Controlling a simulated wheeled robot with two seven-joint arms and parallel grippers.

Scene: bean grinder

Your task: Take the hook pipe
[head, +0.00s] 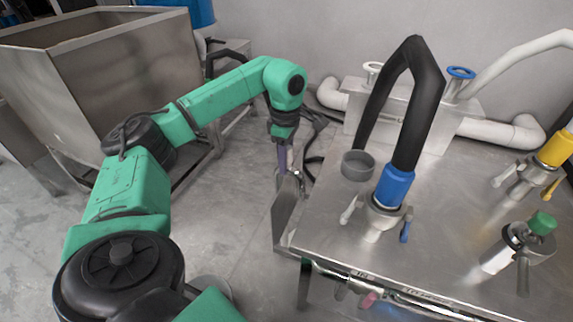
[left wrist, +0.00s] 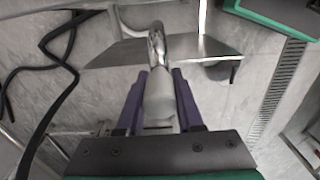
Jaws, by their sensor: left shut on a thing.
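My left gripper (head: 284,170) reaches down just left of the metal table, its purple fingers beside the table's left edge. In the left wrist view the fingers (left wrist: 157,84) are shut on a grey cylindrical pipe piece (left wrist: 159,103) with a shiny, rounded metal end. I cannot tell whether this piece is the hook pipe; its far end is hidden. A large black hook-shaped pipe (head: 421,105) with a blue collar (head: 394,186) stands upright on the table, apart from the gripper. My right gripper is not in view.
The metal table (head: 455,215) carries a grey cup (head: 357,165), white pipes (head: 490,131) and valves with yellow (head: 557,148) and green (head: 541,222) caps. A large metal hopper (head: 130,70) stands at the left. Black hoses (left wrist: 58,75) lie near the gripper.

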